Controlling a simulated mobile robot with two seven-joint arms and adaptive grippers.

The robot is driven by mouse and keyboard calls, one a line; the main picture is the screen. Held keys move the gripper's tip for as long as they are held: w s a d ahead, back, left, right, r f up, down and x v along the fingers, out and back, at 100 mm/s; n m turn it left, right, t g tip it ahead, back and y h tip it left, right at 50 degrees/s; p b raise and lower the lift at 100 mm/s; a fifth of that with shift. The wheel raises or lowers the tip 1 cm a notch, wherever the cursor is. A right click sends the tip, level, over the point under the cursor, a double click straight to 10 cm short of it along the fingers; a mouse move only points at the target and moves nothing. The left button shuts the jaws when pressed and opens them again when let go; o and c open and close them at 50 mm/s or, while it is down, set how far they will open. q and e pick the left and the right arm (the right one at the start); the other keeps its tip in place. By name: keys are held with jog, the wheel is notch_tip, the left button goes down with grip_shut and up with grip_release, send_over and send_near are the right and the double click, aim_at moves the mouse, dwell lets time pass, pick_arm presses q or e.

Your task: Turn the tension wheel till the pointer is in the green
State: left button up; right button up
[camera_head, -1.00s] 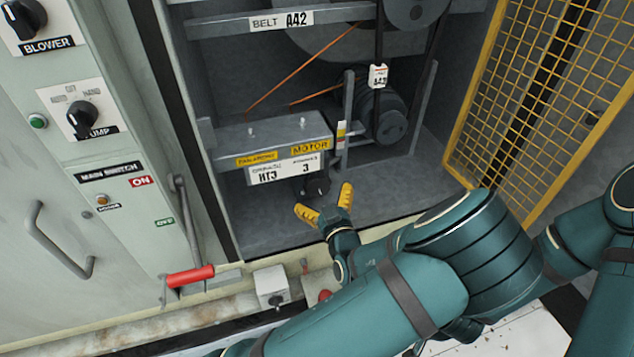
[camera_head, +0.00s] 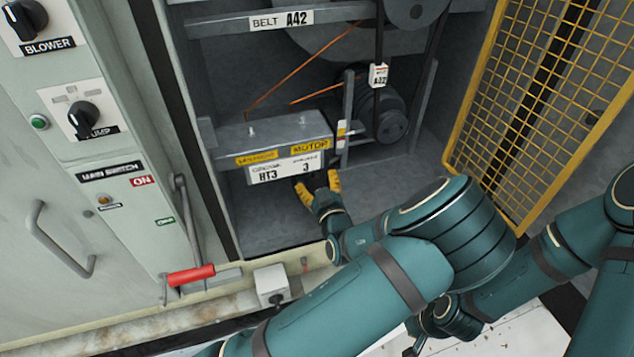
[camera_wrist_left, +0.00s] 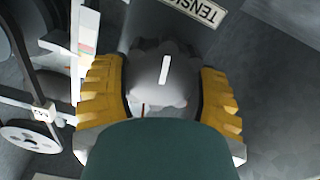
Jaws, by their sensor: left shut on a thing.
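The tension wheel (camera_wrist_left: 160,75) is a grey lobed knob with a white mark, under the front of the motor tensioner box. In the head view the wheel (camera_head: 317,182) is small, dark and partly hidden by the fingers. My left gripper (camera_head: 319,185) has yellow fingers on both sides of the wheel and is shut on it; it also shows in the left wrist view (camera_wrist_left: 163,92). The gauge strip (camera_head: 341,133), with red and pale bands, stands at the box's right end; it also shows in the wrist view (camera_wrist_left: 88,40). The pointer cannot be read. My right gripper is not visible.
The tensioner box (camera_head: 270,135) is above the wheel. The motor (camera_head: 388,120) and belt are to the right. A yellow mesh door (camera_head: 545,95) stands open at the right. A red-handled lever (camera_head: 190,275) and a small box (camera_head: 271,284) are at the front left.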

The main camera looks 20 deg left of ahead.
pick_arm(q)
jog(key=shift+m, duration=0.4)
jog(key=m, duration=0.6)
jog(key=shift+w+d+m, duration=0.1)
jog(key=shift+d+m, duration=0.05)
jog(key=shift+m, duration=0.15)
jog(key=m, duration=0.4)
jog(key=shift+d+p, duration=0.1)
jog(key=shift+p, duration=0.3)
jog(key=shift+f+m, duration=0.15)
jog(key=shift+m, duration=1.65)
jog(key=shift+w+m, duration=0.1)
jog(key=shift+m, duration=0.2)
jog(key=o, duration=1.2)
